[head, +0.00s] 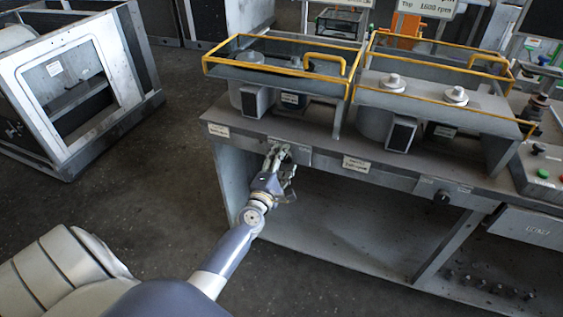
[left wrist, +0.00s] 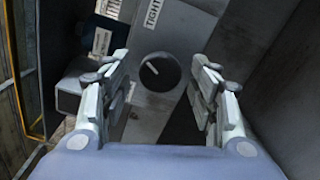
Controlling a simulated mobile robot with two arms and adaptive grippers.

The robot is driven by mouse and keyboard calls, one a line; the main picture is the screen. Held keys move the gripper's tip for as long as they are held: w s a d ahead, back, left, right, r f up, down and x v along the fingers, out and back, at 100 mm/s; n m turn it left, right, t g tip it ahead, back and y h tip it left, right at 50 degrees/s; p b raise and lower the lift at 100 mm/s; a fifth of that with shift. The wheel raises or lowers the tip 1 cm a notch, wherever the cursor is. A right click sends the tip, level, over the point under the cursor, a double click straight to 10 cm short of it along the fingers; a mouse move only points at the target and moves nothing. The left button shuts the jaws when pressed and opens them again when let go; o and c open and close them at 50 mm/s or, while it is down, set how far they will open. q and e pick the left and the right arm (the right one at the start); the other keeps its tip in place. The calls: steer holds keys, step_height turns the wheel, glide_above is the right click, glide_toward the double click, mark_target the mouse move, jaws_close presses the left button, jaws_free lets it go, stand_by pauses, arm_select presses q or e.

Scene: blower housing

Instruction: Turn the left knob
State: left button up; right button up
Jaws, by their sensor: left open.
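The left knob (left wrist: 158,72) is a round black dial with a light pointer line, on the grey front panel in the left wrist view. My left gripper (left wrist: 160,85) is open, with one finger on each side of the knob in that picture. Whether the fingers touch it I cannot tell. In the head view my left gripper (head: 280,160) is at the panel on the left part of the bench front and hides the left knob. Another black knob (head: 442,197) sits further right on the bench front. My right gripper is not in view.
The bench (head: 300,135) carries motor housings under yellow-railed trays (head: 280,60). A control box (head: 543,170) with green and red buttons stands at the right. A grey metal frame (head: 75,85) stands on the floor at the left. The floor between is clear.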

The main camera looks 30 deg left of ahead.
arm_select(q)
steer(key=v, duration=1.2)
steer(key=shift+f, duration=0.1)
